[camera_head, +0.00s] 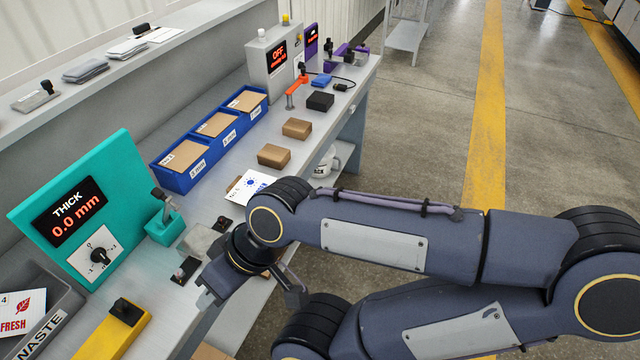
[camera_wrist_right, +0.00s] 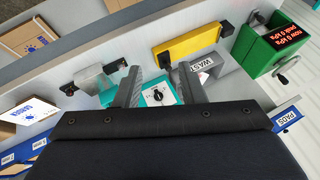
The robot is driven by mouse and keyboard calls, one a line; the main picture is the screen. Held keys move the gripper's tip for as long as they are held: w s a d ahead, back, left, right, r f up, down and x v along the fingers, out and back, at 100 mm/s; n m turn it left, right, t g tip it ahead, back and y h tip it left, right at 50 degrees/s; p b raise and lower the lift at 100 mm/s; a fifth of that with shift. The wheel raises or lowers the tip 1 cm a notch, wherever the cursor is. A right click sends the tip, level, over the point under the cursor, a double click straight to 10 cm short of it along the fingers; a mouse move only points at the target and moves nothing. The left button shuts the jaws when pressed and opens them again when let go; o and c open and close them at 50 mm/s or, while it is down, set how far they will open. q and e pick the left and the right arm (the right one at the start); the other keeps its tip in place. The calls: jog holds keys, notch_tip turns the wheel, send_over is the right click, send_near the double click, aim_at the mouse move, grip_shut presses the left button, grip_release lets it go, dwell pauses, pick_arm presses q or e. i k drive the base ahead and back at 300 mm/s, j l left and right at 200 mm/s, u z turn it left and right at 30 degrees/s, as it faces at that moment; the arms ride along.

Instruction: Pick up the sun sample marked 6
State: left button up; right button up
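A white card with a blue sun (camera_head: 250,187) lies on the bench, just left of my right arm's wrist in the head view. It has small dark print, too small to read, so I cannot confirm a 6. A brown piece shows partly behind its left edge. My right gripper (camera_head: 252,292) is beyond the bench's near edge side, nearer the camera than the card and apart from it. In the right wrist view its two fingers (camera_wrist_right: 160,78) are spread with nothing held between them. A white piece with blue marks (camera_wrist_right: 28,108) shows at the left there. My left gripper is not in view.
A teal thickness gauge (camera_head: 85,210) reads 0.0 mm. Blue bins (camera_head: 190,175) line the bench's back, with brown boxes (camera_head: 274,156) in front. A waste bin (camera_head: 45,325) and yellow block (camera_head: 115,330) stand lower left. A green box (camera_wrist_right: 275,42) shows in the wrist view.

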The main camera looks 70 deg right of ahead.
aim_at(252, 182)
jog(key=z, duration=1.75)
jog(key=i+l+u, duration=0.55)
jog(key=u, duration=0.2)
jog(key=i+l+u, duration=0.15)
jog(key=l+u, duration=0.2)
